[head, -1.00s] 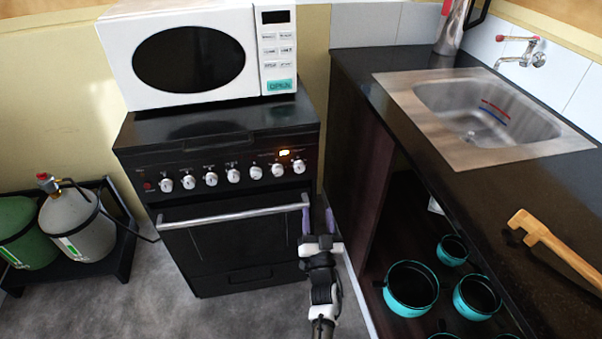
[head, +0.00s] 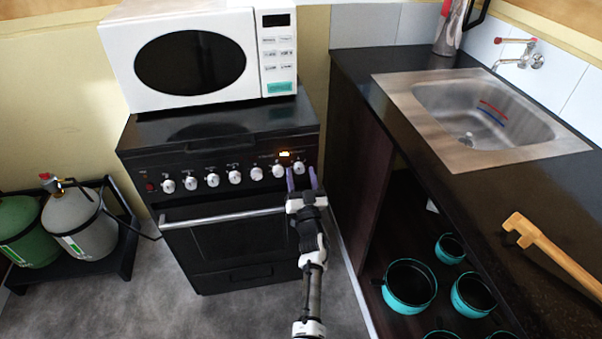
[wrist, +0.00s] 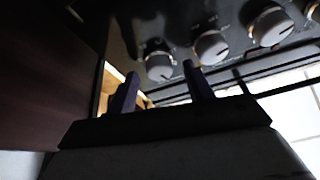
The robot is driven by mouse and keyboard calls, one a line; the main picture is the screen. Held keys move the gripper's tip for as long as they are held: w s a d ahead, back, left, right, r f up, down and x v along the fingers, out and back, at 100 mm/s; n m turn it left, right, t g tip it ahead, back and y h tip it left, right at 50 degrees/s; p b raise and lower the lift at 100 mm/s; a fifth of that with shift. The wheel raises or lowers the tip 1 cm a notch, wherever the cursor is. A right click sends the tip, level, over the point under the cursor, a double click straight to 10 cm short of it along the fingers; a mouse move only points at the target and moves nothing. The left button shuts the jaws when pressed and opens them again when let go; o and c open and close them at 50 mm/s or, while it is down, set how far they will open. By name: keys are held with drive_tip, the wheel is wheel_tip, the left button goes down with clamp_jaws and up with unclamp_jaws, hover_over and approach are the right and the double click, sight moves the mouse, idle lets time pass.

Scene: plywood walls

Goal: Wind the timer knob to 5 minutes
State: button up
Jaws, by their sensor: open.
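The black stove (head: 240,245) has a row of white knobs on its front panel, and I cannot read which one is the timer knob. The rightmost knob (head: 299,168) is by a small lit orange display (head: 284,154). My gripper (head: 302,176) is open and empty, with purple fingers pointing up at this rightmost knob, which shows between the fingertips. In the wrist view the end knob (wrist: 160,66) shows beyond the gap between my fingers (wrist: 162,85), apparently not gripped. The markings around the knobs are too small to read.
An oven door handle (head: 225,217) runs below the knobs. A white microwave (head: 200,55) stands on the stove. A dark counter (head: 365,75) with a sink (head: 485,110) is close on the right. Teal pots (head: 410,286) sit beneath it. Gas bottles (head: 75,222) stand at left.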

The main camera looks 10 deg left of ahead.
drive_tip(key=shift+w+a+r, duration=0.1)
drive_tip(key=shift+w+r, duration=0.05)
drive_tip(key=shift+w, duration=0.2)
drive_tip(key=shift+c, duration=0.3)
drive_tip(key=c, duration=0.9)
idle(0.4)
drive_tip(key=o, duration=1)
drive_tip(key=shift+c, duration=0.2)
drive_tip(key=shift+s, duration=0.1)
drive_tip(key=b+v, duration=0.2)
drive_tip(key=v, duration=1.1)
drive_tip(key=shift+s+f, duration=0.2)
drive_tip(key=shift+s, duration=0.1)
